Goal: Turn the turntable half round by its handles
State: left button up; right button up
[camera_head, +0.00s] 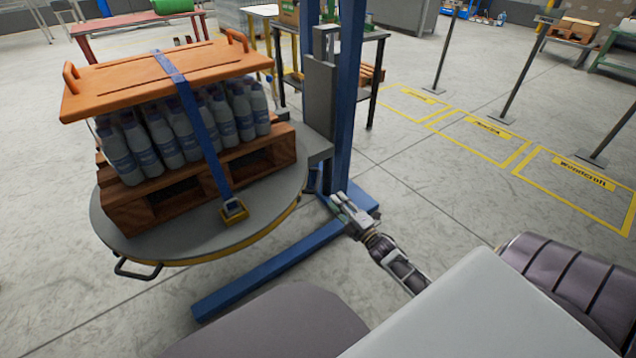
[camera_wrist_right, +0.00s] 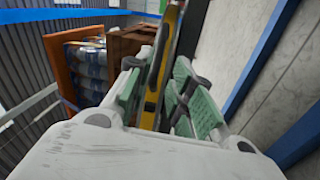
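The turntable (camera_head: 225,232) is a grey round plate with a yellow rim, low on a blue lift frame. The plate bears a wooden pallet of bottles under an orange lid, held by a blue strap. My right gripper (camera_head: 340,205) is just right of the turntable, apart from its edge. In the right wrist view the green-padded fingers (camera_wrist_right: 158,80) are spread, with the yellow rim (camera_wrist_right: 163,70) seen beyond the gap. My left gripper is out of view.
The blue mast (camera_head: 348,95) stands behind my right gripper, and a blue base leg (camera_head: 255,275) runs along the floor below it. Yellow floor bays (camera_head: 575,190) and posts are at the right. A black-legged table (camera_head: 335,75) is behind the mast.

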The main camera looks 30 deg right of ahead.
aim_at(318, 179)
jog(key=w+b, duration=0.1)
jog(key=w, duration=0.2)
jog(key=w+r+b, duration=0.1)
jog(key=w, duration=0.3)
jog(key=w+a+b, duration=0.1)
jog(key=w, duration=0.3)
jog(key=shift+r+b, duration=0.25)
jog(key=shift+b, duration=0.05)
jog(key=shift+w, duration=0.3)
jog(key=shift+r, duration=0.1)
grip_shut()
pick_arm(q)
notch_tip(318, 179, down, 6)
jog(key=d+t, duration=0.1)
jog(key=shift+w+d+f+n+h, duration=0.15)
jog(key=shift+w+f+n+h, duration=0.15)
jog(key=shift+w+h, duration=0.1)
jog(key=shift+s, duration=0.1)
